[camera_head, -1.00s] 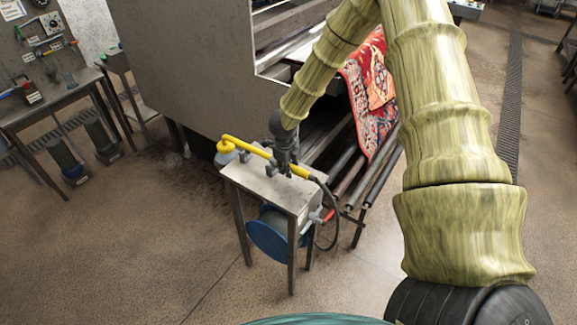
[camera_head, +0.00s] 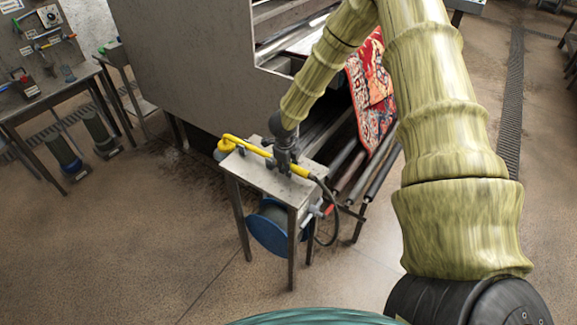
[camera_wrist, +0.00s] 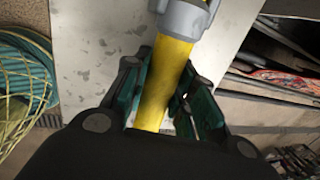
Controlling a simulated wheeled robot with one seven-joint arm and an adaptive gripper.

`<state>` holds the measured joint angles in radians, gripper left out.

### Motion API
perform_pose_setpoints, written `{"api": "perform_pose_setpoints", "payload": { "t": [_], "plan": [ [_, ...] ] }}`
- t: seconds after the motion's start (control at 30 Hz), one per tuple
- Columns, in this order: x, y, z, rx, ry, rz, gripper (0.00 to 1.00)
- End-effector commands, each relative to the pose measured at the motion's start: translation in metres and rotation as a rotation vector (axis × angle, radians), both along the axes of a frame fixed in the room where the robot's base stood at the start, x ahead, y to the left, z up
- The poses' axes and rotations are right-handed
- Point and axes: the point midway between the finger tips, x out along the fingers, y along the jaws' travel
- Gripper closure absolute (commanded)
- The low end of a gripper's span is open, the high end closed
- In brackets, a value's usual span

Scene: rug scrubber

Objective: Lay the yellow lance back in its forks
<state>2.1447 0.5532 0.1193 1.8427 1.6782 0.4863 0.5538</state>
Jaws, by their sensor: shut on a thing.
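The yellow lance (camera_head: 248,147) lies lengthwise over a small metal stand (camera_head: 255,180), its rounded yellow head at the left and a dark hose at its right end. My gripper (camera_head: 284,167) is shut on the lance near its middle, from above. In the wrist view the lance (camera_wrist: 167,72) runs between the green-padded fingers of my gripper (camera_wrist: 160,92), with a grey collar-like part at the top. Small dark fork uprights (camera_head: 241,149) show on the stand near the lance. I cannot tell whether the lance rests in them or hangs just above.
A blue hose reel (camera_head: 268,234) sits under the stand, and the hose (camera_head: 334,205) loops down at its right. A large grey machine (camera_head: 190,75) stands close behind. Rollers and a red patterned rug (camera_head: 368,95) are to the right. The floor in front is clear.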

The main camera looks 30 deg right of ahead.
Motion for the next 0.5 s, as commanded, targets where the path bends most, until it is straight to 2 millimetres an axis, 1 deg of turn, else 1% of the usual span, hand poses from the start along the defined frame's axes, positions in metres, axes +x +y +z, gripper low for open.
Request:
{"api": "perform_pose_setpoints", "payload": {
  "t": [0.3,0.33,0.43,0.5],
  "plan": [
    [-0.0005,-0.0002,-0.0003,0.0,0.001,0.0,1.0],
    [-0.0006,-0.0002,-0.0003,0.0,0.001,0.0,0.69],
    [-0.0006,-0.0002,-0.0003,0.0,0.001,0.0,0.5],
    [-0.0006,-0.0002,-0.0003,0.0,0.001,0.0,0.49]
  ]
}}
